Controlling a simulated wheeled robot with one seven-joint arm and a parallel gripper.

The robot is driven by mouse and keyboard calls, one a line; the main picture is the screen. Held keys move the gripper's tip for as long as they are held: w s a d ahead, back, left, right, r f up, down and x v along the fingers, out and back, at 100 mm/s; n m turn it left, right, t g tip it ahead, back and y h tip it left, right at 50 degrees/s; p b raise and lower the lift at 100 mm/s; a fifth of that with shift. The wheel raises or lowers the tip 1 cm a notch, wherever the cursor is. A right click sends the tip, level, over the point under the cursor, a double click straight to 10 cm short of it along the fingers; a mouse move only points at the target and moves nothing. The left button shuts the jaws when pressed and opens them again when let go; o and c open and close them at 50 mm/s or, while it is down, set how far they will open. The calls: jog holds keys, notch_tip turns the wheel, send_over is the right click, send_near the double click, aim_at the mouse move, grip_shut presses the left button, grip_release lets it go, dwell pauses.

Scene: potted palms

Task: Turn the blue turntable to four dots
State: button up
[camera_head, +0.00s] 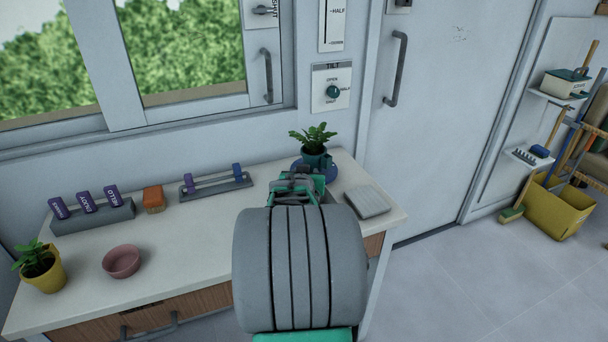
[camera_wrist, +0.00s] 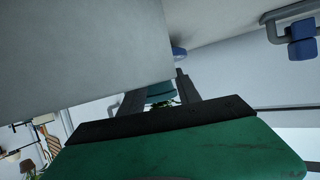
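The blue turntable (camera_head: 329,173) is at the back right of the counter, mostly hidden behind my arm. A sliver of blue, likely its edge, shows in the wrist view (camera_wrist: 179,53). A teal pot (camera_head: 314,158) with a leafy green plant stands on it. My gripper (camera_head: 297,176) is just in front of the turntable. In the wrist view its two fingers (camera_wrist: 160,94) are apart, with teal and some green visible between them. I cannot tell whether they touch anything. The turntable's dots cannot be made out.
The counter (camera_head: 200,235) holds a grey flat pad (camera_head: 367,201) right of my arm. The wall is close behind.

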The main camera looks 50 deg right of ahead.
jog(key=shift+w+d+f, duration=0.15)
jog(key=shift+w+d, duration=0.05)
jog(key=shift+d, duration=0.1)
jog(key=shift+a, duration=0.1)
jog(key=shift+c, duration=0.2)
grip_shut()
dwell(1.0)
